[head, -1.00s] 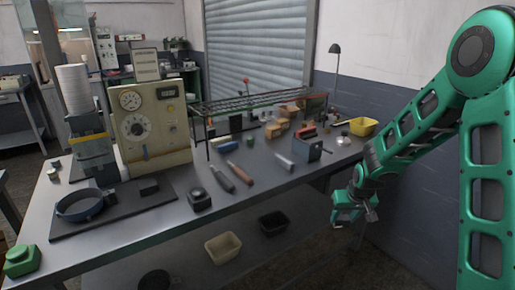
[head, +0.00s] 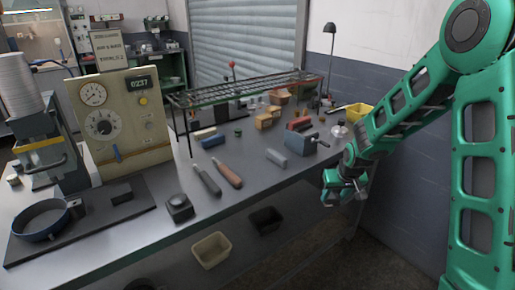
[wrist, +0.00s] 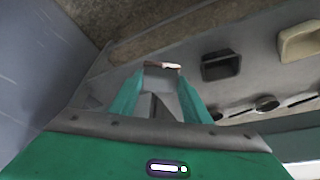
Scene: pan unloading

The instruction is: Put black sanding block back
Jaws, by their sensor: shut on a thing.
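My gripper (head: 345,194) hangs by the right end of the bench in the head view, pointing down. In the wrist view my gripper (wrist: 163,68) has its green fingers around a small thing with a pale, pinkish edge (wrist: 163,65). The fingers hide most of it, so I cannot tell whether it is the black sanding block. A dark block (head: 121,193) lies on the black mat at the left of the bench. A black knobbed piece (head: 179,207) sits near the front edge. I cannot tell for certain that either is the sanding block.
The grey bench (head: 235,213) carries a gauge box (head: 118,120), a wire rack (head: 245,88), two handled tools (head: 226,174), a grey block (head: 276,157), a blue vise-like box (head: 305,145) and a yellow bin (head: 357,111). A beige bin (head: 211,250) and black bin (head: 266,220) are below.

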